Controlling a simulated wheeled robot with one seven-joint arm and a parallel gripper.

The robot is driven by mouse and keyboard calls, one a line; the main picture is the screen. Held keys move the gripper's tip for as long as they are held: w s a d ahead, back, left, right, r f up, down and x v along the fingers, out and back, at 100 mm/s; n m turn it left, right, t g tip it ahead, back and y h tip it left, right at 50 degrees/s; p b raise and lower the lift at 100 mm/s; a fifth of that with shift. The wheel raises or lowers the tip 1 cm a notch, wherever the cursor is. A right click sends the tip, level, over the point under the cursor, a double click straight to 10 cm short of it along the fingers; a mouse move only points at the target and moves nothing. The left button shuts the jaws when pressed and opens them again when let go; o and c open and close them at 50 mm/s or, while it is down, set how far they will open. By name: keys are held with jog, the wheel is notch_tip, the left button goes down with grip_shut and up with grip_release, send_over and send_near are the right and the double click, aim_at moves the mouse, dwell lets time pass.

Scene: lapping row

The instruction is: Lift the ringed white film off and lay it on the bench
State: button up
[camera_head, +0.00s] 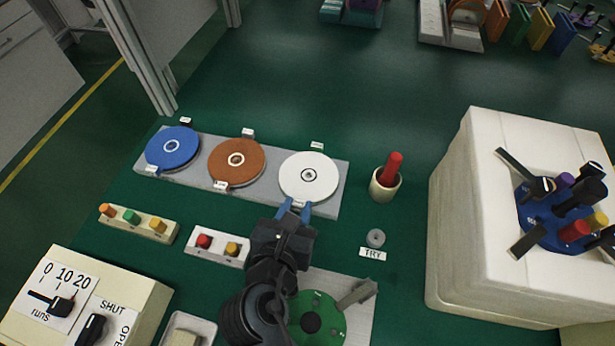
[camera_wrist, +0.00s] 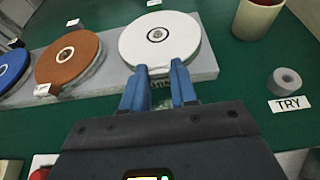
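The white film (camera_head: 309,174) is a round disc with a dark ring around its centre hole. It lies on the right end of a grey base plate (camera_head: 222,193), beside an orange disc and a blue disc. It also shows in the wrist view (camera_wrist: 160,38). My gripper (camera_head: 294,209) is at the film's near edge, with its blue fingers apart. In the wrist view the fingertips (camera_wrist: 159,70) reach the near rim, around a small pale tab there. Nothing shows clamped between them. I cannot tell whether they touch the film. The green bench (camera_head: 400,80) extends around the plate.
The orange disc (camera_head: 236,162) and blue disc (camera_head: 172,148) lie left. A cream cup (camera_head: 384,186) with a red stick and a grey ring (camera_head: 375,238) by a TRY label stand right. A large white machine (camera_head: 450,220) fills the far right.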

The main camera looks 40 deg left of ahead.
grip_shut()
jog(key=shift+r, duration=0.15)
jog(key=shift+r, duration=0.2)
notch_tip(320, 180, up, 4)
jog(key=shift+f+p, duration=0.25)
jog(key=shift+p, duration=0.05)
jog(key=d+r+p, duration=0.1)
jog(key=d+r, duration=0.5)
jog(key=d, duration=0.5)
jog(key=shift+d+r, duration=0.4)
